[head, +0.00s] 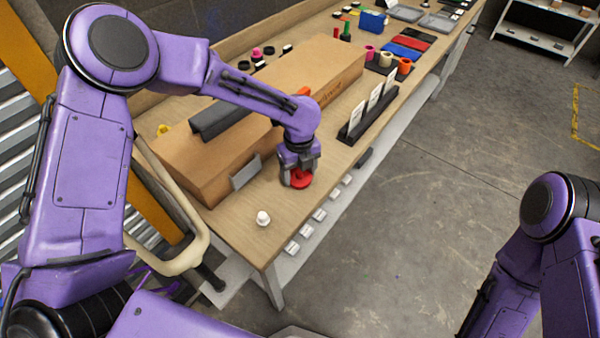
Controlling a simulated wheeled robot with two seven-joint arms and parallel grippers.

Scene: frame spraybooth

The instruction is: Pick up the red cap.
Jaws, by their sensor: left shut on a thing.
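The red cap (301,180) is at the front edge side of the wooden workbench, beside the long cardboard box. My left gripper (298,176) points down over it and is shut on it, with the fingers covering part of the cap. I cannot tell whether the cap touches the bench or is slightly above it. My right arm is at the lower right, and its gripper is out of the frame.
A white knob-like piece (263,218) stands near the bench corner. The cardboard box (215,165) lies just left of my left gripper. A black rack with white cards (368,110) stands to the right. Bare bench (240,242) lies around the white piece.

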